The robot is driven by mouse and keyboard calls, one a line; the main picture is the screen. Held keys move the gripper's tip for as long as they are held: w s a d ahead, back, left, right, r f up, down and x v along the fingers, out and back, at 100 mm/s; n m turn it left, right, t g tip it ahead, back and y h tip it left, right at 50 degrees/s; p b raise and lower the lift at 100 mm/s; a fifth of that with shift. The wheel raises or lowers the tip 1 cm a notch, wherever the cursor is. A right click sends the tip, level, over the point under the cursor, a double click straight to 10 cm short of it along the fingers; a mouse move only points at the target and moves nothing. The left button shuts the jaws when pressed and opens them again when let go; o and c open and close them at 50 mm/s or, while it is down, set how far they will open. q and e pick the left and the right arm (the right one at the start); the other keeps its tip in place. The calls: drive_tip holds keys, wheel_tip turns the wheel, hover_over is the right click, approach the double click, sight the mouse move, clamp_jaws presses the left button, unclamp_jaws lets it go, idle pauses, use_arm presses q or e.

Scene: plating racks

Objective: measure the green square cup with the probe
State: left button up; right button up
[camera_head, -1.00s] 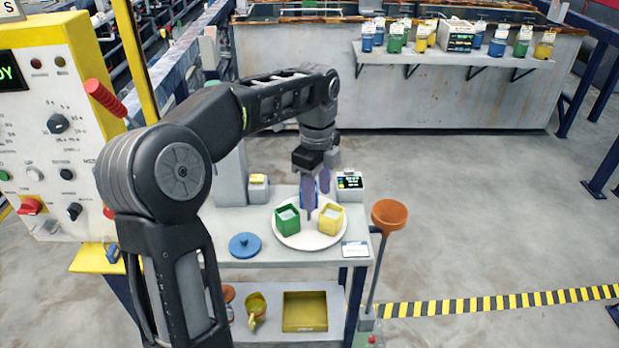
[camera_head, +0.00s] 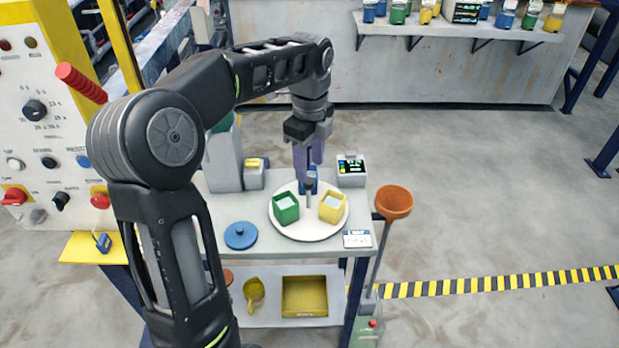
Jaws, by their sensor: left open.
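The green square cup (camera_head: 286,209) stands on the left of a round white plate (camera_head: 304,233) on a small table. The probe (camera_head: 308,190), a slim dark and grey rod, is upright by a blue piece (camera_head: 309,174) behind and between the cups. My left gripper (camera_head: 308,172) points down with its purple fingers apart, around or just in front of the probe's upper part; I cannot tell whether they touch it. My right gripper is not in view.
A meter with a lit display (camera_head: 350,171) stands right of the gripper. A blue round lid (camera_head: 240,235) and a white card (camera_head: 357,239) lie near the table's front. A control panel (camera_head: 45,130) is at far left.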

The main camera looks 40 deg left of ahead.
sight(310, 181)
use_arm(q)
wheel_tip(310, 181, down, 5)
drive_tip(key=shift+f, duration=0.1)
idle(0.3)
clamp_jaws()
idle(0.4)
idle(0.9)
